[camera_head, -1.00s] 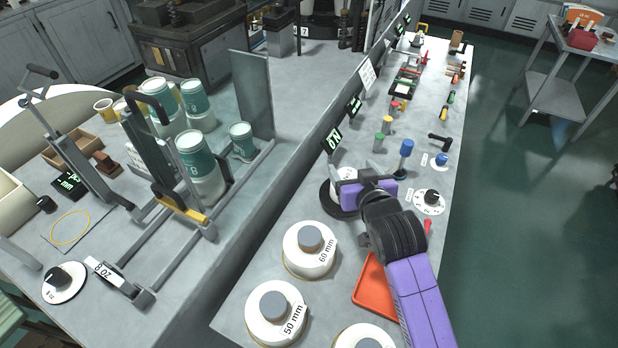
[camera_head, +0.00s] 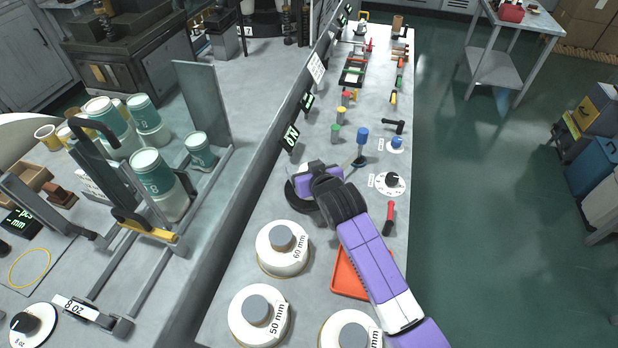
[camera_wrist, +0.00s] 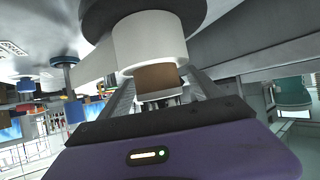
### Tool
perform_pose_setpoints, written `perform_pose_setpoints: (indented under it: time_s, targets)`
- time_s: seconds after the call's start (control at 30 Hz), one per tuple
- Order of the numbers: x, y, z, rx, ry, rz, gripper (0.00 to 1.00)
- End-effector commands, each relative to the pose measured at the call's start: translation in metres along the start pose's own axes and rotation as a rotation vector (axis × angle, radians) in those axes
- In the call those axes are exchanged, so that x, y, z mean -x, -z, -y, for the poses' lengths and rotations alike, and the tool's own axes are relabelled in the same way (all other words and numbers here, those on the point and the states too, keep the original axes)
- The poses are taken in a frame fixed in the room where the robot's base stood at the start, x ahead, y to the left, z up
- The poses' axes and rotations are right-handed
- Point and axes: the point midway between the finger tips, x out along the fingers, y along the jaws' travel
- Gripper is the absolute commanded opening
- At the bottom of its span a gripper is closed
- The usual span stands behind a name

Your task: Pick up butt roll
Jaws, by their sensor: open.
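A white roll with a brown core, which I take for the butt roll, fills the upper middle of the wrist view (camera_wrist: 150,42). It sits against a dark round base (camera_wrist: 195,12); this black base also shows in the head view (camera_head: 296,200). My gripper (camera_wrist: 160,88) is open, with its grey fingers on either side of the brown core (camera_wrist: 157,77). Whether they touch it cannot be told. In the head view my purple gripper (camera_head: 305,178) is over the black base and hides most of the roll.
White rolls marked 60 mm (camera_head: 271,256) and 50 mm (camera_head: 248,322), plus another at the bottom edge (camera_head: 330,335), stand nearby. A red-orange tray (camera_head: 345,275) lies under my arm. A blue-topped post (camera_head: 361,140) and a dial (camera_head: 379,187) stand right of my gripper.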

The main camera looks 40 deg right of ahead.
Motion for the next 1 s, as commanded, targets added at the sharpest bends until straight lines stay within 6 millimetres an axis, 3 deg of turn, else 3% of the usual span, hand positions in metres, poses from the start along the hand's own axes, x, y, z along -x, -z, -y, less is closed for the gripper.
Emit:
perform_pose_setpoints:
  time_s: [0.33, 0.7, 1.0]
  targets:
    - [-0.0077, -0.0001, 0.0, 0.0, 0.0, -0.001, 0.74]
    - [-0.0075, -0.0003, 0.0, 0.0, 0.0, -0.001, 0.03]
    - [-0.0067, 0.0018, 0.0, 0.0, 0.0, -0.002, 0.02]
